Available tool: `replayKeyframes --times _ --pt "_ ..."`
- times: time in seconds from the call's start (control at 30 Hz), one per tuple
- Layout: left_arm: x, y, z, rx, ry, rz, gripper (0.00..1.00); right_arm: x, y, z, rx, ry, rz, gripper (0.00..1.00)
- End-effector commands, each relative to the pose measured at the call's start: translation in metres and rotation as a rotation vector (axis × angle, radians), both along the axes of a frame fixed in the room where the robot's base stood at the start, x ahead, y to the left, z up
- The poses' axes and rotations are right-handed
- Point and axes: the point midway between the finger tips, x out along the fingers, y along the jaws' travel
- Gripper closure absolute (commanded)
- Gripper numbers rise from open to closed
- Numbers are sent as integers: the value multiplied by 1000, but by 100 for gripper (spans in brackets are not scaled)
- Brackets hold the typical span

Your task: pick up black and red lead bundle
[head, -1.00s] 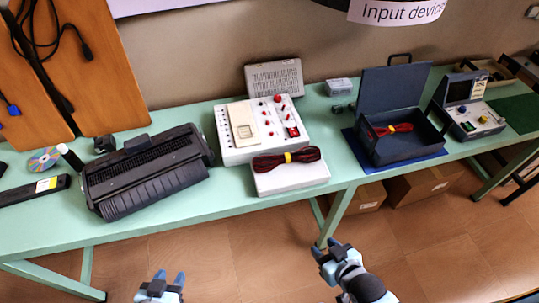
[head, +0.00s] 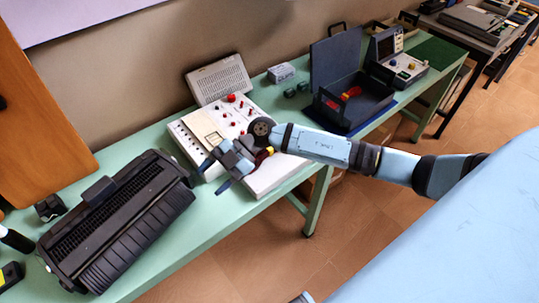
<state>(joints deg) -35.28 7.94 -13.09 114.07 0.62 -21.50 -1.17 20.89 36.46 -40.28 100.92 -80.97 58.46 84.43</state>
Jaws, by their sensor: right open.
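A black and red lead bundle (head: 261,157) lies on a white box (head: 274,177) at the table's front edge. My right gripper and wrist hide most of it; a little dark red and its yellow tie show. My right gripper (head: 215,174) is open, over the left end of the white box, fingers pointing left. I cannot tell whether it touches the bundle. Another red and black bundle (head: 351,92) is in the open dark case (head: 345,118), partly hidden. A small blue-grey tip at the bottom edge may be my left gripper (head: 302,298); its jaws cannot be made out.
A white panel with red knobs (head: 197,135) stands just behind the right gripper. A grey vented box (head: 218,80) is behind it. A large black roller machine (head: 118,218) stands to the left. An instrument (head: 399,62) stands beyond the case. Green tabletop (head: 209,221) is clear in front.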

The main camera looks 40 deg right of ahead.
Motion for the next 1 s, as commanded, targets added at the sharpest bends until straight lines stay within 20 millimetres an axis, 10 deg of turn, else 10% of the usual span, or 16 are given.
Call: replayKeyframes --times 0.2,0.4,1.0 --pt "-1 -5 -23 -7 1 -7 57 63 -135 -19 -725 127 -104 40" --pt "-1 -7 -29 -10 1 -8 57 90 -219 3 -1066 199 -326 40" --pt "0 -3 -22 -5 -1 -4 57 94 -235 -73 -1128 214 -381 40"
